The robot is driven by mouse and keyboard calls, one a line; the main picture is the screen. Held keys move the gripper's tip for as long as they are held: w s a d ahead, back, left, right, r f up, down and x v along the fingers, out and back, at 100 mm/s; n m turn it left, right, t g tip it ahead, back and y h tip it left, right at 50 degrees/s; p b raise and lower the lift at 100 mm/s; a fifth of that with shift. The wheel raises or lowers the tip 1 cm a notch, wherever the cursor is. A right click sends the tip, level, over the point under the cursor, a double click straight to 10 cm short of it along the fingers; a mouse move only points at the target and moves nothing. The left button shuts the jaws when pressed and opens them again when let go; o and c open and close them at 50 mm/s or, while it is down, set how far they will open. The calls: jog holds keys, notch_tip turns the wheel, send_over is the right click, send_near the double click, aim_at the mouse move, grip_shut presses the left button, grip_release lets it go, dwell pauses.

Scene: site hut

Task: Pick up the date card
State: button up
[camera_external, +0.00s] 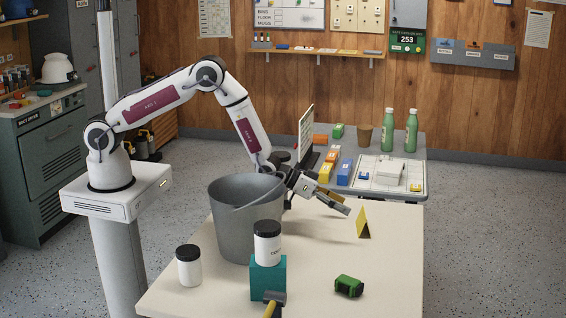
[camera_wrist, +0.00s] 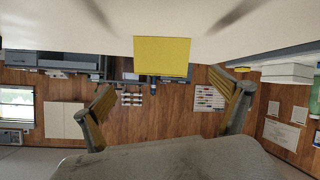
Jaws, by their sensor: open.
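A yellow folded card (camera_external: 364,224) stands like a small tent on the cream table, towards its right side; I take it for the date card, though no writing on it is readable. In the wrist view the yellow card (camera_wrist: 161,57) shows ahead, between the two fingers and beyond their tips. My gripper (camera_external: 341,204) is open and empty, held low over the table just left of the card, pointing right and apart from it. In the wrist view the spread fingers of my gripper (camera_wrist: 162,83) show on both sides.
A grey bucket (camera_external: 232,228) stands left of my gripper, under the arm. A white jar (camera_external: 267,250) sits on a teal block (camera_external: 268,277); another jar (camera_external: 189,271) stands left. A green object (camera_external: 348,286) and a hammer (camera_external: 273,301) lie near the front. Table around the card is clear.

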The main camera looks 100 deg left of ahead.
aim_at(362, 215)
jog(key=shift+x, duration=1.3)
jog(key=shift+w+f, duration=0.1)
jog(key=shift+x, duration=2.45)
jog(key=shift+a, duration=0.2)
jog(key=c, duration=1)
